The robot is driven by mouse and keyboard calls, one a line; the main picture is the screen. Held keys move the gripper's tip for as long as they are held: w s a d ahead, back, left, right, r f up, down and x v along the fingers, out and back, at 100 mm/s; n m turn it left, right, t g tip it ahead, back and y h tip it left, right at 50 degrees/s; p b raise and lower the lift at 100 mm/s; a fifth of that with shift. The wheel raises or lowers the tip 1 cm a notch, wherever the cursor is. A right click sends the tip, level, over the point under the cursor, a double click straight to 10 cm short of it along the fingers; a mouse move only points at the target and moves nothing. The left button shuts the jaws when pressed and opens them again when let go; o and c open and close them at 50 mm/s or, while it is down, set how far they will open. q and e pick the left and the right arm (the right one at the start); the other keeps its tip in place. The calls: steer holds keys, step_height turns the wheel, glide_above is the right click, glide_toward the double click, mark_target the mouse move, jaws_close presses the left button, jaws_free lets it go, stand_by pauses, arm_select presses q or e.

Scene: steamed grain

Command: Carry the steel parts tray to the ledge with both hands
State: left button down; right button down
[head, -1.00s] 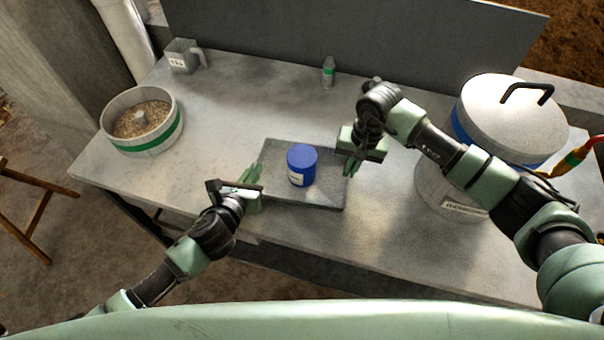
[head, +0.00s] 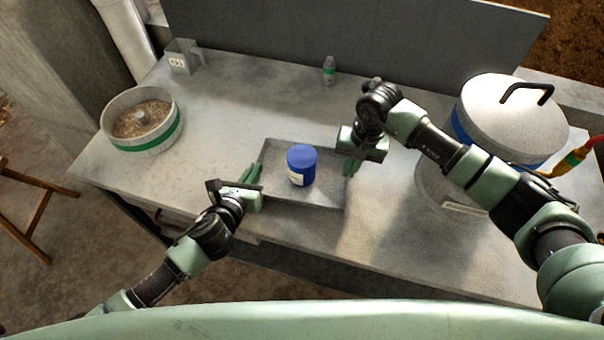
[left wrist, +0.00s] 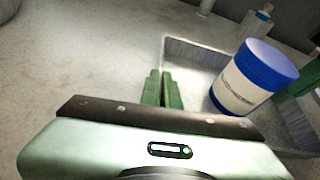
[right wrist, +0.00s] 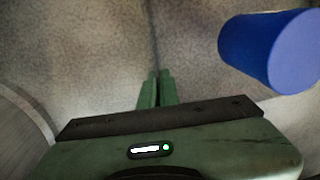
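The steel parts tray (head: 318,202) is a shallow, grey, rectangular tray lying on the worktop, with a blue-lidded jar (head: 301,165) standing in it. My left gripper (head: 255,171) is at the tray's left wall; in the left wrist view its fingers (left wrist: 163,88) are close together with the wall running between them. My right gripper (head: 350,167) is at the right wall; in the right wrist view its fingers (right wrist: 156,88) are close together on the thin wall line. The jar also shows beside the fingers in both wrist views. I cannot tell which surface is the ledge.
A large lidded pot (head: 508,115) stands at the right, under my right arm. A round grain container (head: 142,122) with a green band is at the left. A metal jug (head: 182,58) and a small bottle (head: 328,72) stand at the back. The worktop (head: 235,95) behind the tray is clear.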

arm_select(q)
steer(key=shift+w+r, duration=0.1)
steer(key=shift+r, duration=0.1)
arm_select(e)
steer(key=shift+w+r, duration=0.1)
steer(key=shift+r, duration=0.1)
